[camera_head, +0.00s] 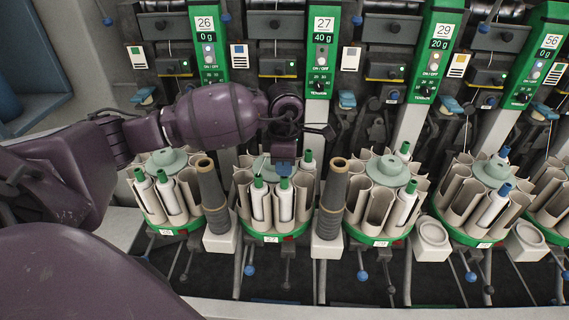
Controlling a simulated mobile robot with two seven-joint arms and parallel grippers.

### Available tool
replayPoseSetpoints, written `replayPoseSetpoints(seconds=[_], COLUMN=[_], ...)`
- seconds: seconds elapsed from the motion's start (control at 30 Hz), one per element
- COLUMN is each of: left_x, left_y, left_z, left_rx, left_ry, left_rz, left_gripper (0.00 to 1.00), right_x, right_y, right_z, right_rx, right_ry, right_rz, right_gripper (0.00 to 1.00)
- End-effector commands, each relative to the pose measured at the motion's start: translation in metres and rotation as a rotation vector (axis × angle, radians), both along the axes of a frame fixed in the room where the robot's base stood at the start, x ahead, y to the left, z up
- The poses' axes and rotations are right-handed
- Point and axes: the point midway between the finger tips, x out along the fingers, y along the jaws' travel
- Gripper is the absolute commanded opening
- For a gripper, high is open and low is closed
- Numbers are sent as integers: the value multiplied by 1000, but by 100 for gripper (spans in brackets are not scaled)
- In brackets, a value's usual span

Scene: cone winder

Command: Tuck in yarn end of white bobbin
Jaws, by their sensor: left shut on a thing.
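My left gripper (284,165) points down over the round bobbin magazine (270,238) of station 27. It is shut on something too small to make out. Its tip is just above the green top of a white bobbin (284,205). A second white bobbin (259,205) with a green top stands to its left in the same magazine. Another green-topped bobbin (308,160) stands at the back right. My left arm and gripper hide the back of this magazine. My right gripper is not in view.
Dark grey cones (212,197) and (332,200) stand upright on holders on either side of magazine 27. More magazines with white bobbins stand left (166,222) and right (372,232). Green station panels (322,52) rise behind. Rods with blue knobs hang below.

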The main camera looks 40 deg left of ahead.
Motion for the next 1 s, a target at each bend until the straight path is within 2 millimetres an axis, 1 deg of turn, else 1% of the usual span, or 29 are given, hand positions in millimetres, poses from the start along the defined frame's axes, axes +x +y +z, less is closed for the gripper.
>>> replayPoseSetpoints(seconds=[0.37, 1.0], left_x=[0, 0], left_y=[0, 0], left_z=[0, -3], left_rx=[1, 0], left_ry=[-1, 0], left_rz=[0, 0], left_gripper=[2, 2], right_x=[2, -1], right_y=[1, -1], right_z=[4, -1], right_rx=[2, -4], right_ry=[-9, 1], right_rz=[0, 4], right_gripper=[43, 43])
